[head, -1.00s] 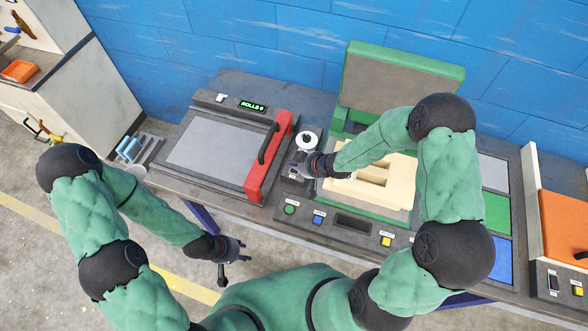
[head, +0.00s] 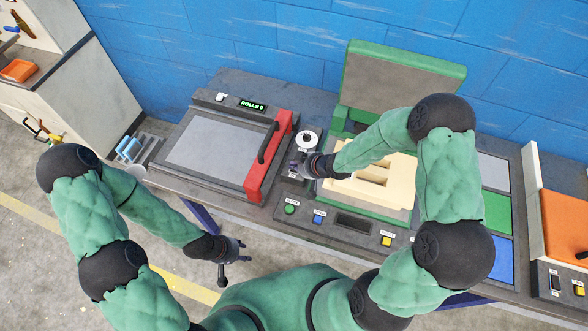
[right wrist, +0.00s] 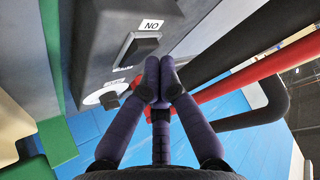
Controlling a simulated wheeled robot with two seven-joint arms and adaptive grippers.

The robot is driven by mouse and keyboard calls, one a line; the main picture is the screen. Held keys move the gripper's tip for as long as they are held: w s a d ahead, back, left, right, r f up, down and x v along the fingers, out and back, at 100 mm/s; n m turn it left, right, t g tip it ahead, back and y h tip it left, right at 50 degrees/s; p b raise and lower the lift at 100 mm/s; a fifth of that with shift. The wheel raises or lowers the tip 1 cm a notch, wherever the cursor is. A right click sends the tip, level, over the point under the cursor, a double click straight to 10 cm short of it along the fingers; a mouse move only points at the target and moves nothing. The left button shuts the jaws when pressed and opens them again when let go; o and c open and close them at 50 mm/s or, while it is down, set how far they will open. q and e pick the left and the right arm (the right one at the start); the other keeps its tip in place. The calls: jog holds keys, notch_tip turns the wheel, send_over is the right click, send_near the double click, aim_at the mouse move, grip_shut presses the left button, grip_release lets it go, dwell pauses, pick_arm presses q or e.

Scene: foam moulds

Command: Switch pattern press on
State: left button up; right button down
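The green-framed press (head: 402,82) stands open, its lid raised at the back, with a cream foam block (head: 372,182) in it. My right gripper (head: 297,168) is over the small control panel left of the foam. In the right wrist view its fingers (right wrist: 158,80) are together, with nothing seen between them. The fingertips are just below a black rocker switch (right wrist: 138,48) labelled ON, shown upside down; I cannot tell whether they touch. A round white dial (right wrist: 106,94) with a black knob is beside it. My left gripper (head: 236,262) hangs before the bench, fingers spread and empty.
A roller machine with a red bar (head: 268,160) and a "ROLLS 0" display (head: 253,105) stands left of the panel. Green (head: 290,209), blue (head: 319,217) and yellow (head: 386,240) buttons line the front edge. A blue wall closes the back.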

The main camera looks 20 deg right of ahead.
jog(key=shift+f, duration=0.4)
dwell(0.6)
jog(key=shift+r, duration=0.2)
jog(key=shift+r+p, duration=0.45)
jog(key=shift+r, duration=0.1)
jog(key=shift+r, duration=0.1)
jog(key=r+p, duration=0.4)
jog(key=r, duration=0.1)
jog(key=shift+w+d+p, duration=0.2)
jog(key=shift+w+p, duration=0.1)
jog(key=shift+p, duration=0.05)
jog(key=shift+f, duration=0.15)
dwell(0.5)
